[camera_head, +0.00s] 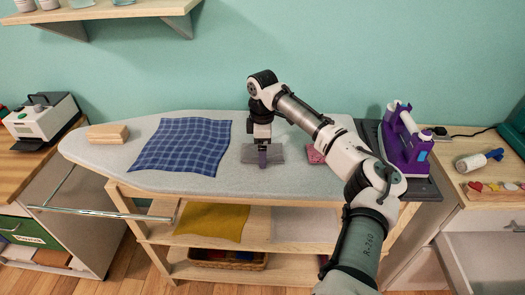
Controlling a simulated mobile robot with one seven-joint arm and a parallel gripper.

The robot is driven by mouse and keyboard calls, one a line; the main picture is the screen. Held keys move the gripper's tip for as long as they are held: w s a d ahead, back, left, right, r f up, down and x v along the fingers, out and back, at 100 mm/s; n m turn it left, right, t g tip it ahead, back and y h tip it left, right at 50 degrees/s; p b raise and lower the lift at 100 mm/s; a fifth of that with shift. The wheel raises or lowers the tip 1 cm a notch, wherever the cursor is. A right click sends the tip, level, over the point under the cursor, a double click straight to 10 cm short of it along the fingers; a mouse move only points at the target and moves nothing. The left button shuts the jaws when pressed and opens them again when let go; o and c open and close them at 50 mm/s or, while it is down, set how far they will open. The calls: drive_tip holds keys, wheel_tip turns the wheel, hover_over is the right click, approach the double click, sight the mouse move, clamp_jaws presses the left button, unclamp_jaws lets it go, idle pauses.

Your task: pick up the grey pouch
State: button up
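The grey pouch (249,154) lies flat on the grey ironing board (95,158), right of the blue checked cloth. My gripper (262,162) points down over the middle of the pouch and hides part of it. The fingertips look to be at or just above the pouch. The view is too small to tell whether the fingers touch it or how far apart they are.
The blue checked cloth (185,145) and a wooden block (108,134) lie left on the board. A pink-red patterned piece (315,153) lies to the right, partly behind my arm. A purple iron (408,148) stands at the right end. A shelf (110,12) hangs above left.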

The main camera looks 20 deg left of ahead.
drive_tip(key=c, duration=1)
drive_tip(key=shift+r, duration=0.1)
